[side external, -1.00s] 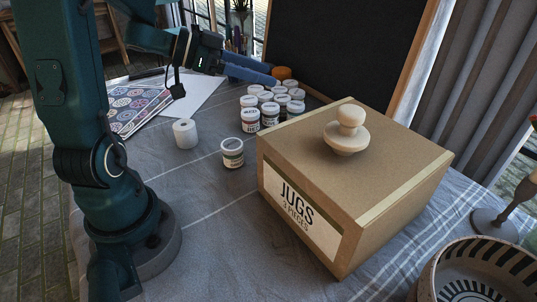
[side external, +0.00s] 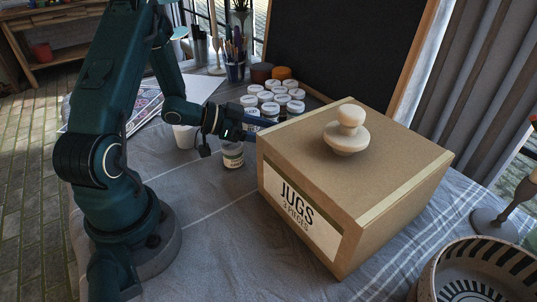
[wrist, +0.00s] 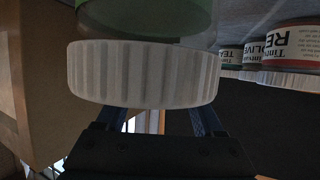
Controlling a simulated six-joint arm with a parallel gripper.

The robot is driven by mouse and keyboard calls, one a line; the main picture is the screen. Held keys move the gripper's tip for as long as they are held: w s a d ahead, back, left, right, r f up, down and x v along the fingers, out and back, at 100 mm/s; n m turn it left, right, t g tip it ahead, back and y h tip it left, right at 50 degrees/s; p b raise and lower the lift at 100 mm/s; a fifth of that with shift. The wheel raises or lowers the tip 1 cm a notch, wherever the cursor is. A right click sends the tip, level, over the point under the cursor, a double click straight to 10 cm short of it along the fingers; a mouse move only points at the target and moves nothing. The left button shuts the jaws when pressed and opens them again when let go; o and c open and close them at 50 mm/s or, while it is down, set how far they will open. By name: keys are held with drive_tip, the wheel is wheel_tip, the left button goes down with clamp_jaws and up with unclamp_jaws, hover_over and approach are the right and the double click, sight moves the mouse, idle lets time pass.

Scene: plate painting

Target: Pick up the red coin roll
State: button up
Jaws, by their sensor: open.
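I can make out no red coin roll in either view. My gripper (side external: 256,131) is low over the table, left of the box's far edge, its blue fingers open and pointing right; the box hides what is in front of the tips. In the wrist view, a jar with a ribbed white lid (wrist: 145,75) and green contents fills the upper middle. The two blue fingers show just below the lid; I cannot tell whether they touch it. A jar labelled "RE…" (wrist: 290,47) and one labelled "OLIVE" (wrist: 250,52) stand to the right.
Several white-lidded paint jars (side external: 275,97) stand behind the gripper. One jar (side external: 233,156) is just below my wrist. A cardboard box marked JUGS (side external: 300,208) with a wooden knob (side external: 347,130) blocks the right. A striped bowl (side external: 480,280) is at front right.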

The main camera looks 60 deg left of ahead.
drive_tip(key=shift+x, duration=1.1)
clamp_jaws()
drive_tip(key=shift+r, duration=0.15)
wheel_tip(320, 180, up, 10)
idle(0.4)
